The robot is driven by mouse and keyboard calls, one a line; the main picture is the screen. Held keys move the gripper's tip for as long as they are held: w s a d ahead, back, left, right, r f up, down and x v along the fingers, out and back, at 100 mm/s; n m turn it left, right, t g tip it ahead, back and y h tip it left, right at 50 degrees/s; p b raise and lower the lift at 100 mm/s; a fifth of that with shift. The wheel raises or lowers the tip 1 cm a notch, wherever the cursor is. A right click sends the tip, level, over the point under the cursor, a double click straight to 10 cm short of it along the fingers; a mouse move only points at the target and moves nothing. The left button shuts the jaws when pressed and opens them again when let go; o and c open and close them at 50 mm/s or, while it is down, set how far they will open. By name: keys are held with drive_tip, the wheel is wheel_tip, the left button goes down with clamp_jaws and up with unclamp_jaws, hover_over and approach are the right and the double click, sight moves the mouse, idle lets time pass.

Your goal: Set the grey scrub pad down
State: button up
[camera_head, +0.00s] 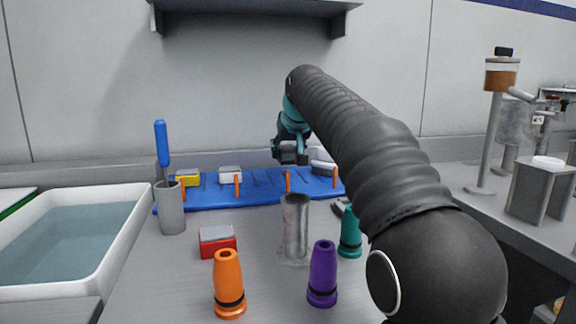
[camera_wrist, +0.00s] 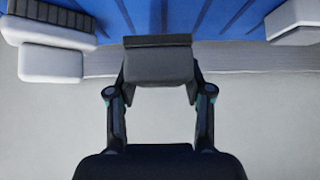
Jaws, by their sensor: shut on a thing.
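My gripper (camera_wrist: 160,85) is shut on the grey scrub pad (camera_wrist: 160,66), which sits between the two fingers in the wrist view. The pad is dark grey with a darker strip along its far edge. In the head view my gripper (camera_head: 290,152) is at the far end of the arm, over the blue rack (camera_head: 262,199). The pad is small and dark there and hard to tell from the fingers. In the wrist view the pad overlaps the near edge of the blue rack (camera_wrist: 220,18). I cannot tell whether it touches the rack.
A yellow block (camera_head: 188,177) and pale blocks (camera_head: 230,174) (camera_head: 322,167) lie on the rack. Nearer stand a metal cylinder (camera_head: 295,228), orange (camera_head: 229,285), purple (camera_head: 322,274) and teal (camera_head: 350,234) cones, a red block (camera_head: 218,246) and a brush cup (camera_head: 171,208). A water basin (camera_head: 125,235) is left.

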sight(288, 164)
drive_tip(key=shift+f+b, duration=0.45)
drive_tip(key=shift+f, duration=1.5)
drive_tip(key=shift+f, duration=0.1)
drive_tip(key=o, duration=0.9)
drive_tip(key=v, duration=1)
drive_tip(key=shift+s+r, duration=0.2)
drive_tip(key=shift+r, duration=0.15)
drive_tip(key=shift+s+d+r, duration=0.15)
drive_tip(key=shift+s+r, duration=0.3)
drive_tip(key=shift+s, duration=0.05)
